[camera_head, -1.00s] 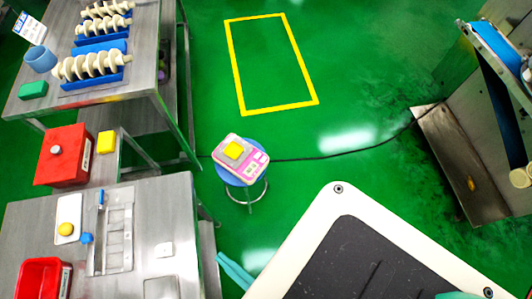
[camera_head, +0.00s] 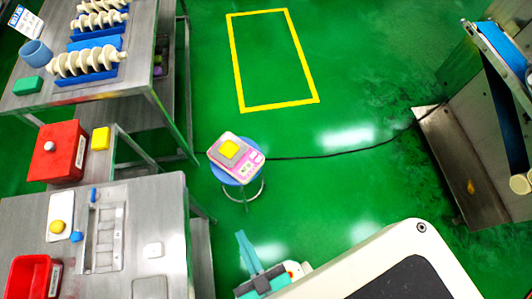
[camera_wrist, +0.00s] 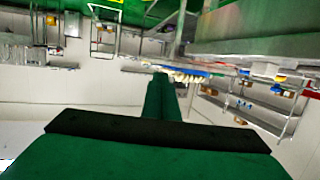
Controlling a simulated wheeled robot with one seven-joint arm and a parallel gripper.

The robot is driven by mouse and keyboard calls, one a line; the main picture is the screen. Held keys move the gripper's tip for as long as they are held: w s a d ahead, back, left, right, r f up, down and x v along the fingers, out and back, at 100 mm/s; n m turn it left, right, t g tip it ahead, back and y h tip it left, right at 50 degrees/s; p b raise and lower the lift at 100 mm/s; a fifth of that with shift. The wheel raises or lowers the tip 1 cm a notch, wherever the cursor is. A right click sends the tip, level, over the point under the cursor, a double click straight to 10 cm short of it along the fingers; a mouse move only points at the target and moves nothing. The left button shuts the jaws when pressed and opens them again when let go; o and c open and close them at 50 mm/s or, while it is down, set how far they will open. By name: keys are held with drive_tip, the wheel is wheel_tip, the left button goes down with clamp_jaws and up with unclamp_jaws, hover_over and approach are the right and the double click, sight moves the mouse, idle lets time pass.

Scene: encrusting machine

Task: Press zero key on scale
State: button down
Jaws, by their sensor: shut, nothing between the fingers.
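My gripper (camera_head: 243,243) is at the bottom middle of the head view, apart from the scale and nearer to me. In the wrist view my gripper (camera_wrist: 168,82) shows as green fingers closed together, with nothing between them.
Another table behind holds white spiral parts in blue trays (camera_head: 85,68). A black cable (camera_head: 340,152) crosses the green floor. A machine (camera_head: 470,150) stands at right.

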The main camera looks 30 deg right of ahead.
drive_tip(key=shift+d, duration=0.2)
drive_tip(key=shift+w+f, duration=0.1)
drive_tip(key=n+g, duration=0.6)
drive_tip(key=n, duration=0.2)
hover_over(253, 155)
drive_tip(key=s, duration=0.1)
wheel_tip(253, 155, down, 18)
drive_tip(key=shift+s+h, duration=0.15)
drive_tip(key=shift+h, duration=0.25)
drive_tip(key=shift+f, duration=4.3)
